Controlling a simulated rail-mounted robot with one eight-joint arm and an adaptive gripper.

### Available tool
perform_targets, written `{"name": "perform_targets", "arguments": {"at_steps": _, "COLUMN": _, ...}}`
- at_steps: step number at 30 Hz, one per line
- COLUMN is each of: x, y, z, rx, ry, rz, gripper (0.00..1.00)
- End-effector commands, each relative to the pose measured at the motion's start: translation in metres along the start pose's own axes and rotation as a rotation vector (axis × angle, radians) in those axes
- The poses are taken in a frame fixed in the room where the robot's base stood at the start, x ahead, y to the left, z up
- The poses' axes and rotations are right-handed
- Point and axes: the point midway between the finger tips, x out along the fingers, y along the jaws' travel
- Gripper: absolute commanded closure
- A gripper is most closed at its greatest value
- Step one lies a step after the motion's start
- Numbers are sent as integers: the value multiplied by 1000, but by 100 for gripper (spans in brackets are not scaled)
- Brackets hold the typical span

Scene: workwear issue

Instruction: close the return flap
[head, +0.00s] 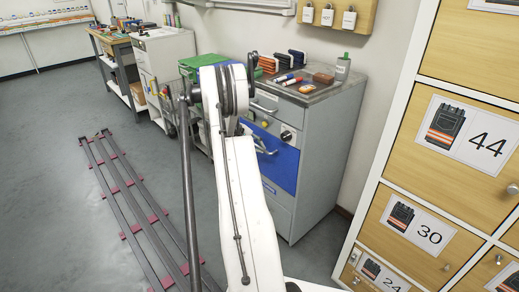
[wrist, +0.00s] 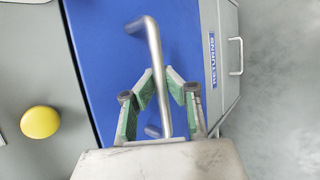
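The blue return flap (head: 283,160) is on the front of the grey cabinet. It fills much of the wrist view (wrist: 100,25); how far it stands open I cannot tell. Its metal bar handle (wrist: 151,40) runs between the two green-padded fingers of my gripper (wrist: 160,72). The fingertips are close on either side of the bar; whether both touch it is unclear. In the head view the handle (head: 265,149) shows beside my white arm, which hides my gripper.
A yellow button (wrist: 40,122) sits beside the flap. A RETURNS label (wrist: 213,58) and another drawer handle (wrist: 237,56) are on the other side. Tools lie on the cabinet top (head: 318,92). Wooden lockers (head: 440,190) stand at the right; floor rails (head: 125,195) lie left.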

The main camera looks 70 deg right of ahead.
Motion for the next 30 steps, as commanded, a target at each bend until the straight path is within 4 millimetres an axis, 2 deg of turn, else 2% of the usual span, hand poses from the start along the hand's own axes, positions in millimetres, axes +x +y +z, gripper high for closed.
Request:
{"name": "perform_targets", "arguments": {"at_steps": 2, "x": -1, "y": 5, "z": -1, "rx": 1, "ry": 2, "rz": 8, "gripper": 100}}
{"name": "perform_targets", "arguments": {"at_steps": 3, "x": -1, "y": 5, "z": -1, "rx": 1, "ry": 3, "rz": 9, "gripper": 90}}
{"name": "perform_targets", "arguments": {"at_steps": 5, "x": -1, "y": 5, "z": -1, "rx": 1, "ry": 3, "rz": 8, "gripper": 82}}
{"name": "perform_targets", "arguments": {"at_steps": 13, "x": -1, "y": 3, "z": 0, "rx": 1, "ry": 2, "rz": 5, "gripper": 81}}
{"name": "perform_targets", "arguments": {"at_steps": 17, "x": -9, "y": 3, "z": -1, "rx": 0, "ry": 2, "rz": 5, "gripper": 81}}
{"name": "perform_targets", "arguments": {"at_steps": 20, "x": -23, "y": 3, "z": 0, "rx": -1, "ry": 2, "rz": 5, "gripper": 81}}
{"name": "perform_targets", "arguments": {"at_steps": 30, "x": -89, "y": 3, "z": 0, "rx": 0, "ry": 3, "rz": 6, "gripper": 81}}
